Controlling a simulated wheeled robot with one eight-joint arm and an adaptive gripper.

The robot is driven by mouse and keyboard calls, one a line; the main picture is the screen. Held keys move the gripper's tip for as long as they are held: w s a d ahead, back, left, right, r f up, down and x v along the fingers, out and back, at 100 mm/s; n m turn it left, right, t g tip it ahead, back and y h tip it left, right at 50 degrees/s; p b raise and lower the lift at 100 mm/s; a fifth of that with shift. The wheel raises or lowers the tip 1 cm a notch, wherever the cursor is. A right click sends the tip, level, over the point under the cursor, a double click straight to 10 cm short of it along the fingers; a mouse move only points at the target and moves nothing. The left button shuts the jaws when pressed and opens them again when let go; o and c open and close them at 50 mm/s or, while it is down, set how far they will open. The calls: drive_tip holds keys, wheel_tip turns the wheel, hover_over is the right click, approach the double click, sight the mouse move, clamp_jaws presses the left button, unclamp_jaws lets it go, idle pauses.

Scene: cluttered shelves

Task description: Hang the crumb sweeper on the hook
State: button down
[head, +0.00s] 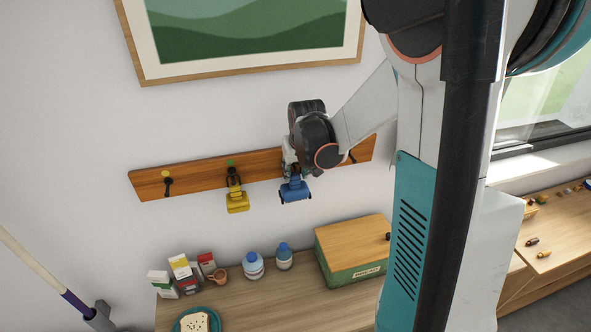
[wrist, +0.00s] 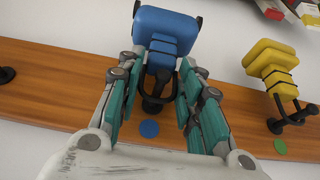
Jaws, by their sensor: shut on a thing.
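A blue crumb sweeper (head: 295,190) with a dark loop handle is in my gripper (head: 292,172), in front of the wooden hook rail (head: 204,174). In the wrist view the fingers (wrist: 163,68) are on either side of the sweeper's neck, and its blue head (wrist: 165,32) points away from me. A black hook (wrist: 152,106) beside a blue dot (wrist: 149,129) lies at the dark loop. I cannot tell whether the loop is around this hook. A yellow sweeper (head: 237,202) hangs on the neighbouring hook by a green dot (wrist: 281,147).
An empty hook (head: 167,181) is at the rail's left end. Another hook (head: 352,157) shows at the right, partly behind my arm. Below stand a green box with a wooden lid (head: 354,268), blue-capped bottles (head: 253,266) and small cartons (head: 181,267). A framed picture (head: 250,67) hangs above.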

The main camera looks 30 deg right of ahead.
drive_tip(key=c, duration=1)
unclamp_jaws()
drive_tip(key=shift+c, duration=0.2)
